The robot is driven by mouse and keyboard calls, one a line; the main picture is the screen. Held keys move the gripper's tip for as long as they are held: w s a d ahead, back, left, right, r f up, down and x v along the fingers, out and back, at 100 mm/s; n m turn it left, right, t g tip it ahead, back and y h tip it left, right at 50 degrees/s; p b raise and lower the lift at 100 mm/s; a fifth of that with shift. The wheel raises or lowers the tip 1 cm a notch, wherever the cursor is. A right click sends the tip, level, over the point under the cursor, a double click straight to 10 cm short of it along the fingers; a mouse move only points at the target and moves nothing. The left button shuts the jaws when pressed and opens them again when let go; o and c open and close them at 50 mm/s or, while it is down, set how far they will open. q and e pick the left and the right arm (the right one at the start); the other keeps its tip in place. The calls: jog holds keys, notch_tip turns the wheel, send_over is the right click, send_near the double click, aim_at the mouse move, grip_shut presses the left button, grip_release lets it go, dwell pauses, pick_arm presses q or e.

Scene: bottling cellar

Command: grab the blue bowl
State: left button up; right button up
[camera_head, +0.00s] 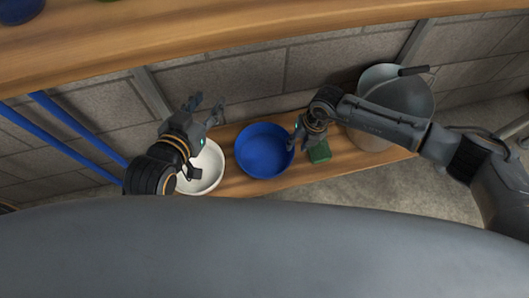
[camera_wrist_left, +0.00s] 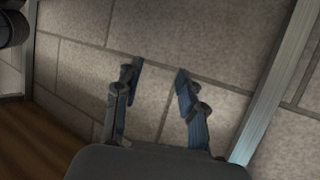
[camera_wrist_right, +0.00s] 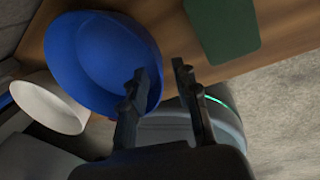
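The blue bowl (camera_head: 264,150) stands upright on the low wooden shelf, between the white bowl and a green block. It also shows at the upper left of the right wrist view (camera_wrist_right: 95,55). My right gripper (camera_head: 297,138) is at the bowl's right rim. In the right wrist view its fingers (camera_wrist_right: 156,72) are apart, with one finger overlapping the bowl's edge and part of the rim showing between them. I cannot tell whether they touch it. My left gripper (camera_head: 206,104) is open and empty above the white bowl, its fingers (camera_wrist_left: 160,70) facing the block wall.
The white bowl (camera_head: 207,169) is left of the blue bowl. The green block (camera_head: 319,152) is close beside my right gripper. A metal pot (camera_head: 405,95) stands at the right. An upper wooden shelf (camera_head: 250,22) overhangs. Blue bars (camera_head: 78,127) run at the left.

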aim_at(292, 152)
jog(key=shift+a+f, duration=0.1)
jog(key=shift+f, duration=0.2)
jog(key=f+b, duration=0.1)
jog(key=f, duration=0.1)
jog(key=a+f+b, duration=0.1)
jog(key=f, duration=0.1)
jog(key=shift+s, duration=0.15)
jog(key=shift+a+f, duration=0.1)
jog(key=shift+f, duration=0.05)
pick_arm(q)
notch_tip(292, 152, up, 10)
jog(key=w+d+t+h, duration=0.2)
jog(key=t, duration=0.3)
jog(key=shift+f+t, duration=0.2)
jog(key=shift+t, duration=0.2)
pick_arm(e)
grip_shut()
